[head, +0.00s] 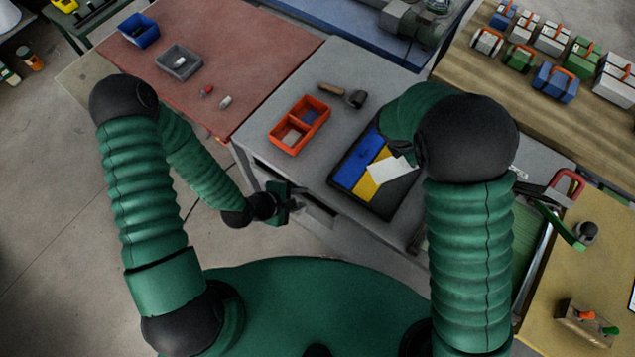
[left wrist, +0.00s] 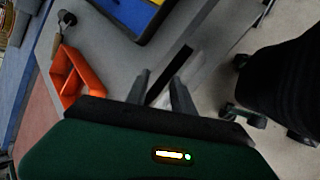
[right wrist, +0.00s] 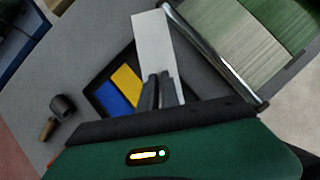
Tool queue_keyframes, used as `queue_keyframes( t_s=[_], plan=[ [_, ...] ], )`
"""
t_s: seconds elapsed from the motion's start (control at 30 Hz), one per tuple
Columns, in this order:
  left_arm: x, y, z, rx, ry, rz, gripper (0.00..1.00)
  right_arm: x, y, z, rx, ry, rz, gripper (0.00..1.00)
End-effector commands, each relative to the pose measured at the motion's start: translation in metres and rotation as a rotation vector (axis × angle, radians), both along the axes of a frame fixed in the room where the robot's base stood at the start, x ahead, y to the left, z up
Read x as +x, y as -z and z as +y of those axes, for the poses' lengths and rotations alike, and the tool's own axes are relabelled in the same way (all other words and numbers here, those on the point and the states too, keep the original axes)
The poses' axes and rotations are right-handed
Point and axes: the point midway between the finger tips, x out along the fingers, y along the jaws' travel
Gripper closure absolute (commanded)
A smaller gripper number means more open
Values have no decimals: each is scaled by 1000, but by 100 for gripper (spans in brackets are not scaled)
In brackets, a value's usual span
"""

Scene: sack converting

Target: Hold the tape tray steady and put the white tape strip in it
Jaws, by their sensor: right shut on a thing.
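The black tape tray (head: 386,209) lies on the grey bench, with a blue strip (head: 350,166) and a yellow strip (head: 364,188) in it. The white tape strip (head: 390,169) shows over the tray's right part; its height above the tray is unclear. In the right wrist view, my right gripper (right wrist: 160,90) is shut on one end of the white strip (right wrist: 153,45). My right arm hides this gripper in the head view. My left gripper (head: 282,200) is open and empty, off the bench's front edge and apart from the tray. Its parted fingers (left wrist: 160,88) show in the left wrist view.
An orange two-compartment bin (head: 285,149) and a dark tool with a wooden handle (head: 332,90) stand behind and left of the tray. In the right wrist view, a metal bar (right wrist: 215,55) runs along the tray's right side. Bare bench lies between bin and tray.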

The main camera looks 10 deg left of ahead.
Motion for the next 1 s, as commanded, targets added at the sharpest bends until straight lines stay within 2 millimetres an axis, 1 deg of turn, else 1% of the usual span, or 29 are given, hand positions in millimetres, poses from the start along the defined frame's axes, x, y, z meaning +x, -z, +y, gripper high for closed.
queue_keyframes(
  t_s=[0.03, 0.13, 0.2, 0.3, 0.33, 0.43, 0.57, 0.8, 0.9, 1.0],
  plan=[
    [0, 4, -14, -148, -135, 18, 71, 0, 0, 1, 0, -1, 0, 100],
    [11, -4, -35, -445, -399, 37, 71, 0, 0, 1, 0, -1, 0, 100],
    [19, -13, -43, -622, -549, 48, 71, 0, 0, 0, 1, 0, 0, 100],
    [28, -24, -45, -804, -699, 56, 71, 0, 0, -1, 1, 0, 0, 100],
    [30, -26, -46, -839, -726, 59, 71, 0, 0, -1, 2, -1, 0, 100],
    [35, -30, -48, -902, -775, 60, 71, 1, 1, -3, 3, 0, 1, 100],
    [48, -24, -55, -908, -777, 60, 71, 1, 1, -3, 3, 0, 1, 100],
    [93, -2, -75, -906, -774, 60, 71, 0, 0, 0, 1, 0, 1, 100],
    [110, 6, -84, -906, -774, 61, 71, 0, 0, 0, 1, 0, 1, 100],
    [123, 12, -89, -906, -776, 60, 71, 0, 0, 0, 1, 0, 0, 100]
  ],
)
